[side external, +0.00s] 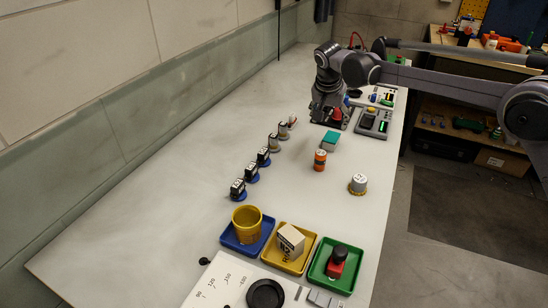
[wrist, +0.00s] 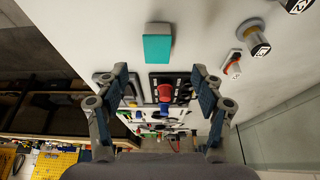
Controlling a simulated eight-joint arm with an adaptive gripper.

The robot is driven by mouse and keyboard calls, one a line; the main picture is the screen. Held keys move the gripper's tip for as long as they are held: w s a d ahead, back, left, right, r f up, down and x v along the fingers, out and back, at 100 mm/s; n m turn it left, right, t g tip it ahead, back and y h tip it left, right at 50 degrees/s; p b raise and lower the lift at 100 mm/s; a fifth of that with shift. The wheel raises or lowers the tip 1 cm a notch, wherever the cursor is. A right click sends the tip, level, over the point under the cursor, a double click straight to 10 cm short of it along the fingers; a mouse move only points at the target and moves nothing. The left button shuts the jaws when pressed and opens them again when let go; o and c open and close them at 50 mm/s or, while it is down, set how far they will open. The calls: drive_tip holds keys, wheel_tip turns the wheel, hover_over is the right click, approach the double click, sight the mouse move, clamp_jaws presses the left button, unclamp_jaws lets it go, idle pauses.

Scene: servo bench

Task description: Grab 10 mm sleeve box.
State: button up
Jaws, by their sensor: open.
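A small box with a teal top and pale sides (side external: 330,141) stands on the white bench; no size label on it is readable. It also shows in the wrist view (wrist: 158,45), ahead of the fingers. A cream box with dark lettering (side external: 291,239) sits tilted in the yellow tray (side external: 272,262); its text is only partly readable. I cannot tell from a label which is the 10 mm sleeve box. My gripper (side external: 328,118) is behind the teal box in the side view. In the wrist view my gripper (wrist: 159,75) is open, nothing held between its fingers.
A black device with a red knob (wrist: 165,92) and a green-screened unit (side external: 373,122) are near my gripper. An orange cylinder (side external: 320,160), a white-capped part (side external: 358,184) and a row of servos (side external: 251,172) stand nearby. Blue (side external: 230,240) and green (side external: 322,270) trays flank the yellow one. The bench's left is clear.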

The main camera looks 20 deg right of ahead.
sight(332, 136)
drive_tip(key=x, duration=0.5)
drive_tip(key=shift+d+x, duration=0.2)
drive_tip(key=shift+x, duration=1.05)
drive_tip(key=shift+d+x, duration=0.2)
drive_tip(key=shift+x, duration=1.1)
drive_tip(key=shift+r, duration=0.15)
drive_tip(key=c, duration=1.2)
